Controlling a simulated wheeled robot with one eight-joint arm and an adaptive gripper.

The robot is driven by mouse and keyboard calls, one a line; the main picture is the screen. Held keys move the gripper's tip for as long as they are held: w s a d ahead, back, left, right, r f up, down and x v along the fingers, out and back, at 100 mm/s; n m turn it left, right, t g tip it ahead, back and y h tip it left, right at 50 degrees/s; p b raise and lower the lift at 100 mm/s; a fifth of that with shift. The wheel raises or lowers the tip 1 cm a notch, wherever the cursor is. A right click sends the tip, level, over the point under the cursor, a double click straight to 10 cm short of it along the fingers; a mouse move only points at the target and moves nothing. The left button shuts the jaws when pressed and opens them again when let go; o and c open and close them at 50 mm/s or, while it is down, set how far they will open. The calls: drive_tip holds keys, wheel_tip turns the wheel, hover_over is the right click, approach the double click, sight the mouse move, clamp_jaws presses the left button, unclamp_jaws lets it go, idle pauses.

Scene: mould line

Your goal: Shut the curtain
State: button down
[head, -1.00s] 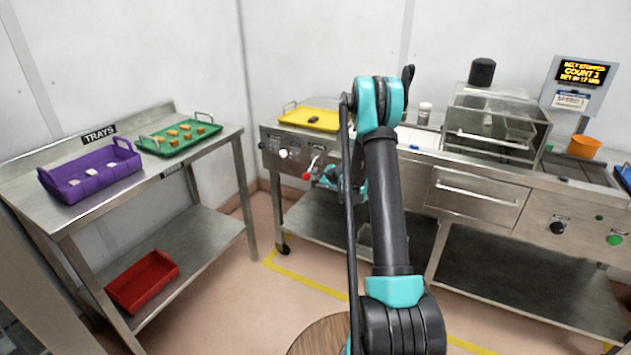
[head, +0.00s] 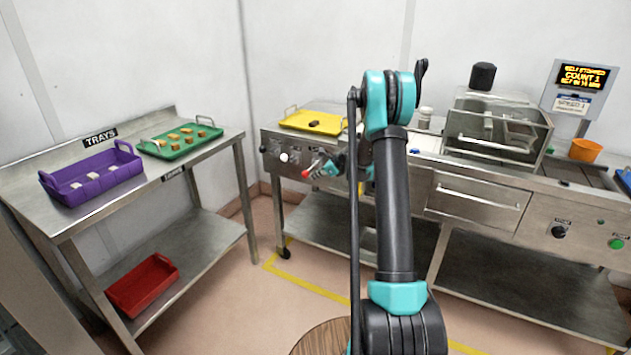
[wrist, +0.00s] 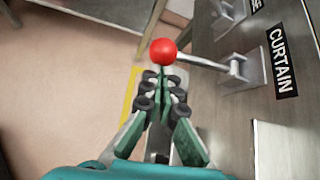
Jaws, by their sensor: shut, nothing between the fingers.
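The curtain lever has a red ball knob (wrist: 163,52) on a metal rod that runs to a bracket on the steel front panel. A black label reading CURTAIN (wrist: 283,62) is beside it. In the head view the red knob (head: 306,174) sticks out from the front of the left part of the line. My gripper (wrist: 162,82) is shut and empty, its fingertips close to the knob in the wrist view; I cannot tell whether they touch. My gripper also shows in the head view (head: 325,167), partly hidden by my arm. I cannot make out the curtain itself.
A yellow tray (head: 310,122) lies on the line above the lever. A clear-walled housing (head: 500,125) stands to the right, with a drawer handle (head: 478,192) below. A steel side table (head: 205,160) with trays is at left. The floor between is clear.

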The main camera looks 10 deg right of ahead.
drive_tip(key=r+g, duration=0.1)
drive_tip(key=r+m+g+y, duration=0.1)
drive_tip(key=r, duration=0.1)
drive_tip(key=r+m+g+y, duration=0.1)
drive_tip(key=shift+w+d+r, duration=0.2)
drive_tip(key=shift+w+r, duration=0.05)
drive_tip(key=shift+w, duration=0.15)
drive_tip(key=shift+r, duration=0.8)
drive_tip(key=shift+f, duration=0.1)
